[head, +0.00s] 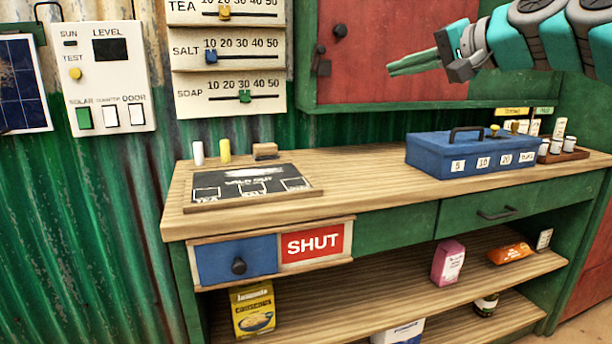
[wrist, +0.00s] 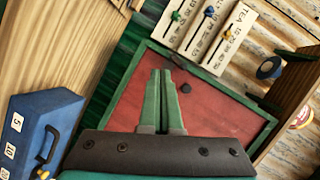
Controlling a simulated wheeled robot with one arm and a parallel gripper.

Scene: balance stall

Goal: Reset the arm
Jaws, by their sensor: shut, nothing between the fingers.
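My gripper (head: 413,63) reaches in from the upper right in the head view, in front of the red cupboard door and above the counter. Its green fingers are together and empty. In the wrist view, the closed fingers (wrist: 161,100) point at the red door (wrist: 215,105), which fills the middle of that view. The fingers appear apart from everything around them. The rest of my arm runs off the top right of the head view.
The wooden counter (head: 360,172) holds a blue cash box (head: 440,160), a chalkboard (head: 252,187) and small jars (head: 556,146) on a tray. Slider boards (head: 228,55) and a switch panel (head: 104,75) hang left. Goods sit on shelves below. The counter's middle is clear.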

